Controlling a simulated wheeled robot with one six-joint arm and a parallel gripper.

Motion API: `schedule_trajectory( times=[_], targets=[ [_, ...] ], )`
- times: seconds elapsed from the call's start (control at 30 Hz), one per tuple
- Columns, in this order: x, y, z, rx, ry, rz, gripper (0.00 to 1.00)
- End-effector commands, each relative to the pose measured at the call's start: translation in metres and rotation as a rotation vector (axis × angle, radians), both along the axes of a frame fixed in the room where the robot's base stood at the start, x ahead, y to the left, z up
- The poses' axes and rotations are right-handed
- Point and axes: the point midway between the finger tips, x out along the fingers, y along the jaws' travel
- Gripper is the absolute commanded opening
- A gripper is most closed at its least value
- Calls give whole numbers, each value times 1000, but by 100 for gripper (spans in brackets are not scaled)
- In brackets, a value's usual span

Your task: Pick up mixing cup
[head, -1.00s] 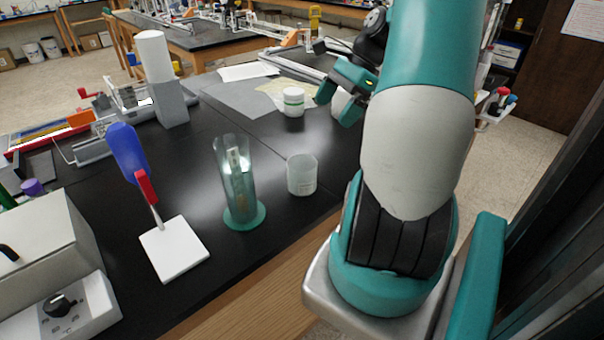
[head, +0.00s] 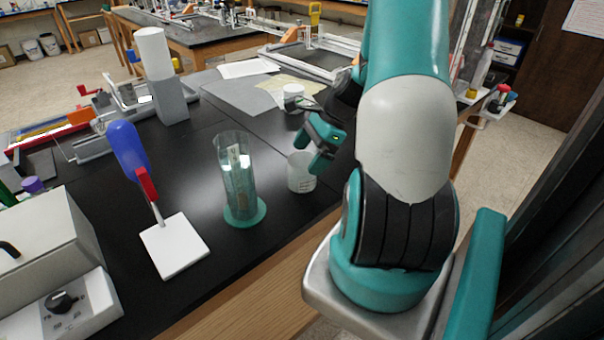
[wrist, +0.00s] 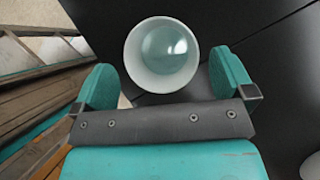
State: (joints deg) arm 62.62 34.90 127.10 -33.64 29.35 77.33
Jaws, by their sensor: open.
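The mixing cup (head: 300,180) is a translucent whitish cup standing upright on the black bench, close to its front edge. My gripper (head: 323,143) hangs over the cup's right side in the head view and hides part of its rim. In the wrist view, the open cup (wrist: 162,55) is seen from above, just beyond the fingers. My gripper (wrist: 165,88) is open there, with one teal finger to each side of the cup's near edge. Nothing is held between the fingers.
A clear cylinder on a green base (head: 240,185) stands just left of the cup. Bare bench lies between the cup and jar.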

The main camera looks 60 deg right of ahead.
Motion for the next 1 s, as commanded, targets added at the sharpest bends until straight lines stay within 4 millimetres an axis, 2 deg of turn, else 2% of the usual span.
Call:
schedule_trajectory(
  times=[0.2,0.47,0.7,1.0],
  targets=[
    [10,13,-24,2,1,2,100],
    [11,14,-27,0,0,1,100],
    [11,14,-27,0,0,0,50],
    [11,13,-26,0,0,1,50]
  ],
)
